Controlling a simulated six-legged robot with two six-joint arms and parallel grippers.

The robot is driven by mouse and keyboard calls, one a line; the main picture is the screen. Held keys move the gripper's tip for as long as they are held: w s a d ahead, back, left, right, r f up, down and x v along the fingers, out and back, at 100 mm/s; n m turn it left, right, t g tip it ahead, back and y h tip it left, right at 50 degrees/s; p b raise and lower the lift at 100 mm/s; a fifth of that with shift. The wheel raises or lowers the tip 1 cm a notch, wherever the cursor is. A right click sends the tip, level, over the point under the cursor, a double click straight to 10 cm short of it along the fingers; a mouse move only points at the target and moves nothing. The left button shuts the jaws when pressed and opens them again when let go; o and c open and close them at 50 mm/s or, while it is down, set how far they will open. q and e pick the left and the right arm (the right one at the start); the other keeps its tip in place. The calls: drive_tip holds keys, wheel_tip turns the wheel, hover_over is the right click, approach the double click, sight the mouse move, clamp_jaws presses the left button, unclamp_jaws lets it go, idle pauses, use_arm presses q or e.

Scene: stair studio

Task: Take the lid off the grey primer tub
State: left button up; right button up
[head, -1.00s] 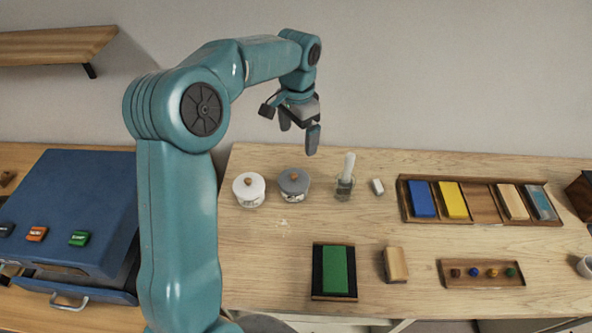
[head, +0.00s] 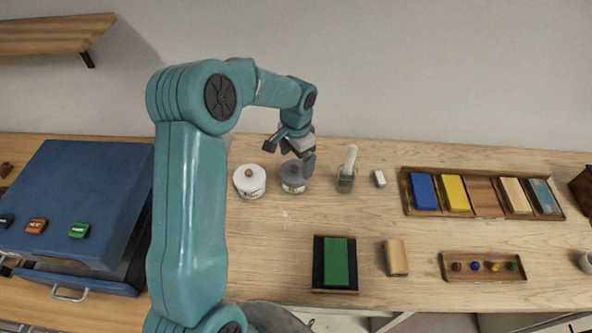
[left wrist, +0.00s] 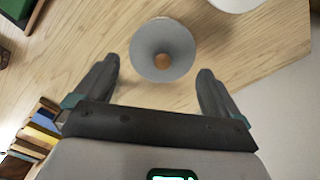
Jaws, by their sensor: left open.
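The grey primer tub (head: 293,183) stands on the wooden table, to the right of a white tub (head: 250,186). Its grey lid (left wrist: 162,50) is on, with a round wooden knob (left wrist: 162,61) in the middle. My left gripper (head: 300,168) is just above the tub and partly covers its top in the head view. In the left wrist view the two fingers (left wrist: 157,85) are wide apart and empty, with the knob ahead between their lines. My right gripper is in neither view.
A jar with a white upright stick (head: 346,178) stands close right of the grey tub. A small white block (head: 379,179) and a wooden tray (head: 483,212) of coloured blocks lie farther right. A blue box (head: 85,195) stands at left.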

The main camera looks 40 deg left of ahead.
sight(295, 167)
use_arm(q)
drive_tip(key=f, duration=0.2)
drive_tip(key=b, duration=0.1)
drive_tip(key=shift+s+a+f, duration=0.25)
drive_tip(key=shift+a+f, duration=0.05)
drive_tip(key=shift+f, duration=0.1)
drive_tip(key=shift+w+f, duration=0.1)
drive_tip(key=shift+f, duration=0.05)
drive_tip(key=shift+w+d, duration=0.25)
drive_tip(key=shift+d, duration=0.05)
drive_tip(key=shift+s+a, duration=0.2)
drive_tip(key=shift+s, duration=0.1)
drive_tip(key=c, duration=1.3)
drive_tip(key=shift+w+d, duration=0.1)
drive_tip(key=shift+d, duration=0.05)
clamp_jaws()
